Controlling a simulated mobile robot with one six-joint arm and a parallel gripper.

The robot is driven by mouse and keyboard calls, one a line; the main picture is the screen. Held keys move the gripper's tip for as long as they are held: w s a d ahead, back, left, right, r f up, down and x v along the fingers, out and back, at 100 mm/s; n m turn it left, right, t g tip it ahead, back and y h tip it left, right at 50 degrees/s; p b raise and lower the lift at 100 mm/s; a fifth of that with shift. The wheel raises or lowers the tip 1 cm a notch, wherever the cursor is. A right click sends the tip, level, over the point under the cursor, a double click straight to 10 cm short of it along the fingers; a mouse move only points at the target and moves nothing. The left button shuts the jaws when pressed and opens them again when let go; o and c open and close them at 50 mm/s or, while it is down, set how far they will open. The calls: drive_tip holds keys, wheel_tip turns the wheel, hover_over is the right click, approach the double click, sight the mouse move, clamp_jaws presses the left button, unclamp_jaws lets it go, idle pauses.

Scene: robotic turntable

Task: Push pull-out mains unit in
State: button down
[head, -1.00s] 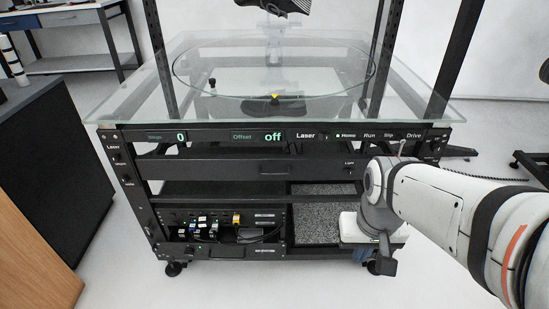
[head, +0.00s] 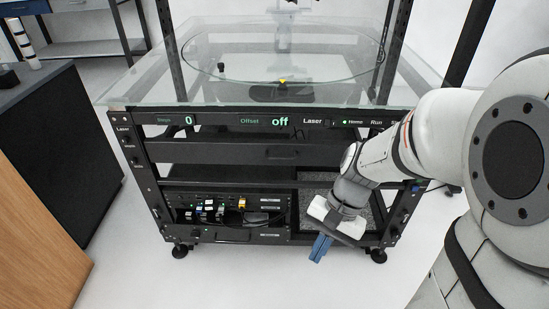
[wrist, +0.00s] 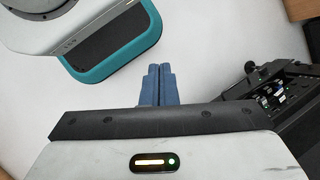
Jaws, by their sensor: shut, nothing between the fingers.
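The pull-out mains unit (head: 240,236) is a black tray low on the left side of the turntable rack. Its flat front has a handle, and several plugs (head: 220,208) with a cable sit behind it. Part of the unit with its plugs also shows at the right of the wrist view (wrist: 272,112). My gripper (head: 319,249) has blue fingers that are shut and empty. It is in front of the rack, right of the mains unit and apart from it. The fingers also show in the middle of the wrist view (wrist: 159,86).
A glass top (head: 130,85) covers the rack, above a control panel with displays (head: 215,121). A closed drawer (head: 270,153) is below the panel. A dark cabinet (head: 70,150) with a wooden side stands at the left. The floor in front is clear.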

drive_tip(key=w+a+f+m+t+y, duration=0.1)
drive_tip(key=w+a+f+m+y, duration=0.5)
drive_tip(key=m, duration=0.4)
drive_tip(key=w+a+f+m+t+y, duration=0.1)
drive_tip(key=w+a+f+m+y, duration=0.25)
drive_tip(key=f+m+y, duration=0.45)
drive_tip(key=m+t+h+b, duration=0.45)
drive_tip(key=m+t, duration=0.95)
drive_tip(key=m, duration=0.8)
approach(266, 228)
drive_tip(key=a+p, duration=0.1)
drive_tip(key=a, duration=0.3)
drive_tip(key=w, duration=0.1)
drive_tip(key=w+h+b, duration=0.1)
drive_tip(key=shift+w+a+t, duration=0.2)
drive_tip(key=shift+w+t, duration=0.1)
drive_tip(key=shift+w, duration=0.05)
drive_tip(key=shift+w+r, duration=0.1)
drive_tip(key=shift+w, duration=0.45)
